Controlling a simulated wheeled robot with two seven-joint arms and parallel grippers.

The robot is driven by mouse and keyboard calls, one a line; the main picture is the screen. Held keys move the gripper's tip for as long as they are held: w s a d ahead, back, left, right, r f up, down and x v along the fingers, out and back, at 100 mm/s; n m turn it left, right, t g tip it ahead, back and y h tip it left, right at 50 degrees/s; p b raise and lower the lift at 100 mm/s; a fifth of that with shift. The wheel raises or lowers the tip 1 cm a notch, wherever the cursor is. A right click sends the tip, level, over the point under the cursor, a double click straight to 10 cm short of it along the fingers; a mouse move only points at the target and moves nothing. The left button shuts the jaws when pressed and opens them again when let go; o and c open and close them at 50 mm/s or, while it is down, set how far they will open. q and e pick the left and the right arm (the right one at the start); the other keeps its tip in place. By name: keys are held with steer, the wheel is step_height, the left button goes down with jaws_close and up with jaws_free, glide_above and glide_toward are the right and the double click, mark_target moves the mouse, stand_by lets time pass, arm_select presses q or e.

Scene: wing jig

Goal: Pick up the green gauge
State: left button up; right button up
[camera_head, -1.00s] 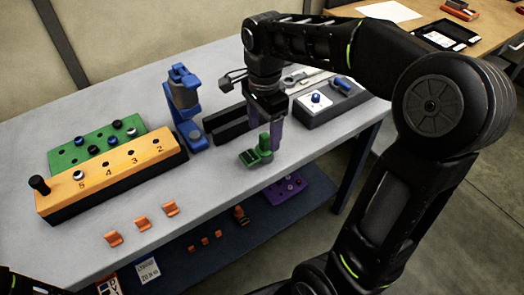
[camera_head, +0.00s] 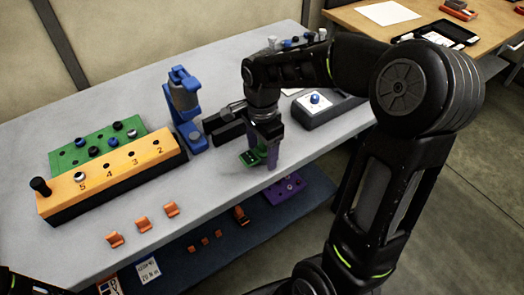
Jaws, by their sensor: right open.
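The green gauge (camera_head: 250,158) stands on the grey table near its front right edge. My right gripper (camera_head: 262,150) reaches down at the gauge, with its purple fingers on either side of the gauge's upright part. The jaws are open, and the gripper hides much of the gauge's upper part. Whether a finger touches the gauge I cannot tell. My left gripper is not seen; only a dark bit of what may be my left arm shows at the lower left corner.
A yellow numbered block (camera_head: 115,178) and a green board (camera_head: 65,157) are at left. Orange clips (camera_head: 171,209) lie in front. A grey box (camera_head: 325,112) is at right.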

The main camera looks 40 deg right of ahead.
steer(key=shift+f, duration=0.1)
steer(key=shift+c, duration=0.3)
jaws_close()
stand_by(0.8)
stand_by(0.3)
